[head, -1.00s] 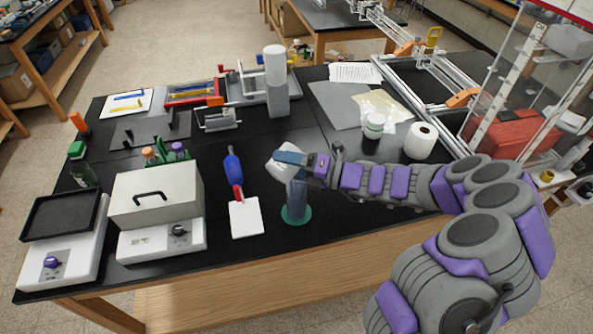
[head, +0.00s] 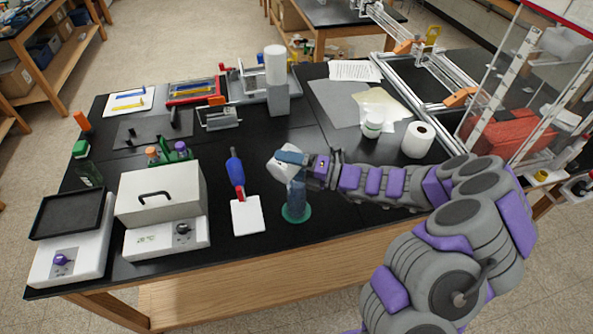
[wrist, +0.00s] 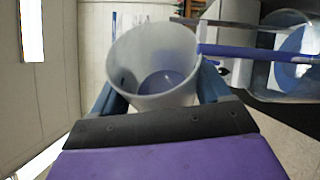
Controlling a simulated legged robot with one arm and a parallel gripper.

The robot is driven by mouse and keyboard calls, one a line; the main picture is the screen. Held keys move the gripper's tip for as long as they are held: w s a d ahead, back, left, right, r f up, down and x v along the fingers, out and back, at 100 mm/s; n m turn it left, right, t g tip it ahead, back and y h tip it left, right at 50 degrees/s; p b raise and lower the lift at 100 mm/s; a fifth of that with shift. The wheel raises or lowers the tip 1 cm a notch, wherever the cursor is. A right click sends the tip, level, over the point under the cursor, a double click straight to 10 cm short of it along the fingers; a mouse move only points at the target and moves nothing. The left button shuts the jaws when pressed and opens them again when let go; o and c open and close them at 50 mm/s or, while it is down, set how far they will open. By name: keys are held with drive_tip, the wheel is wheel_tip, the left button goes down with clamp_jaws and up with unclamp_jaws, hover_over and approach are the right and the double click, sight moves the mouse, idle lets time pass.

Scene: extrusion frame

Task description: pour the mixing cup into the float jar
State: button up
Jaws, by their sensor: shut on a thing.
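My gripper (head: 291,158) is shut on the mixing cup (head: 281,167), a translucent white cup, and holds it tipped above the float jar (head: 296,200). In the wrist view the cup (wrist: 138,65) sits between my blue fingers with its mouth facing the camera; blue-violet liquid lies inside it. A blue stream (wrist: 245,52) runs from the cup's rim to the right, toward the clear jar (wrist: 268,82), which shows blue inside. The jar stands upright on a green round base near the table's front edge. My gripper partly hides the jar's top in the head view.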

drive_tip(key=shift+w+d+f+m+p, duration=0.15)
drive_tip(key=shift+m+p, duration=0.35)
drive_tip(key=shift+p, duration=0.55)
drive_tip(key=shift+w+f+m+p, duration=0.15)
drive_tip(key=shift+m+p, duration=0.35)
drive_tip(key=shift+p, duration=0.5)
drive_tip(key=shift+y+p, duration=0.3)
drive_tip(key=shift+p, duration=0.15)
drive_tip(key=shift+f+b, duration=0.25)
drive_tip(key=shift+b, duration=0.8)
drive_tip(key=shift+s+r+n+b, duration=0.25)
drive_tip(key=shift+n+b, duration=0.45)
drive_tip(key=shift+b, duration=0.45)
drive_tip(key=shift+r, duration=0.25)
drive_tip(key=shift+f+n+b, duration=0.15)
drive_tip(key=shift+n+b, duration=0.15)
drive_tip(key=shift+b, duration=0.4)
drive_tip(key=shift+f+n+h+b, duration=0.2)
drive_tip(key=shift+n+h+b, duration=0.15)
drive_tip(key=shift+b, duration=0.55)
drive_tip(key=shift+s+b, duration=0.1)
drive_tip(key=shift+b, duration=0.75)
